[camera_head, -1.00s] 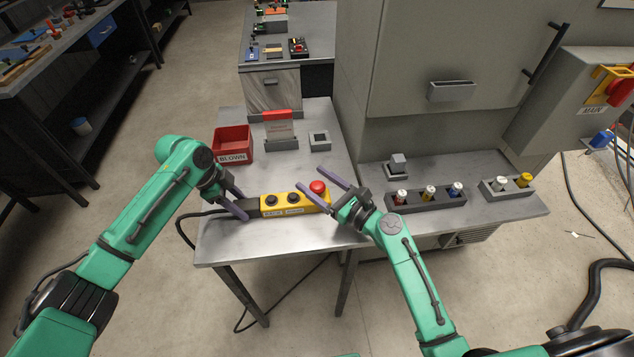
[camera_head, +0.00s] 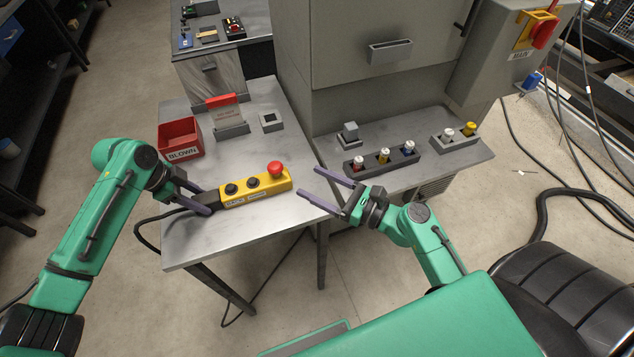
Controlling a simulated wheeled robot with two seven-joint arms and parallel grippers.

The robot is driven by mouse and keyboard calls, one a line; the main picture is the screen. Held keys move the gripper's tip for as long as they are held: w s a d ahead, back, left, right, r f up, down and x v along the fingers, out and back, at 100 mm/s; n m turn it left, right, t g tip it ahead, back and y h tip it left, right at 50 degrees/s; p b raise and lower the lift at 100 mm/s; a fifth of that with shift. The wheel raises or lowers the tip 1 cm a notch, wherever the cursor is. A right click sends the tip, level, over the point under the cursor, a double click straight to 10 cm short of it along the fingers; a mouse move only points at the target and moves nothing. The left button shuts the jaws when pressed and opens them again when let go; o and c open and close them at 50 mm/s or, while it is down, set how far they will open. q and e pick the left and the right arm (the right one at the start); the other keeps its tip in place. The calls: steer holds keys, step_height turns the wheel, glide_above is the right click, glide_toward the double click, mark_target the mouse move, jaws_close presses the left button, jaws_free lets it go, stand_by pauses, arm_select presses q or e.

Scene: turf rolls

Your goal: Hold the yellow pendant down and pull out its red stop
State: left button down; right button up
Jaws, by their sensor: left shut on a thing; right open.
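The yellow pendant (camera_head: 254,189) lies on the grey metal table, with two black buttons on top and its red stop (camera_head: 275,168) at its right end. Its dark cable end points left. My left gripper (camera_head: 207,202) is shut on the dark left end of the pendant. My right gripper (camera_head: 308,185) is open and empty, to the right of the red stop and apart from it. Its fingers point left towards the pendant.
A red bin marked BLOWN (camera_head: 181,139), a sign holder (camera_head: 229,119) and a small grey socket block (camera_head: 271,121) stand behind the pendant. A fuse rack (camera_head: 382,158) lies on the right-hand shelf beside the cabinet (camera_head: 390,85). A black cable hangs off the table's left edge.

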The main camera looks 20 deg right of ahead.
arm_select(q)
steer(key=shift+f, duration=0.15)
steer(key=c, duration=0.6)
jaws_free()
steer(key=o, duration=0.4)
steer(key=shift+a, duration=0.1)
steer(key=shift+c, duration=0.2)
arm_select(e)
steer(key=shift+w, duration=0.1)
arm_select(q)
steer(key=shift+w, duration=0.2)
arm_select(e)
steer(key=shift+w+a+f, duration=0.1)
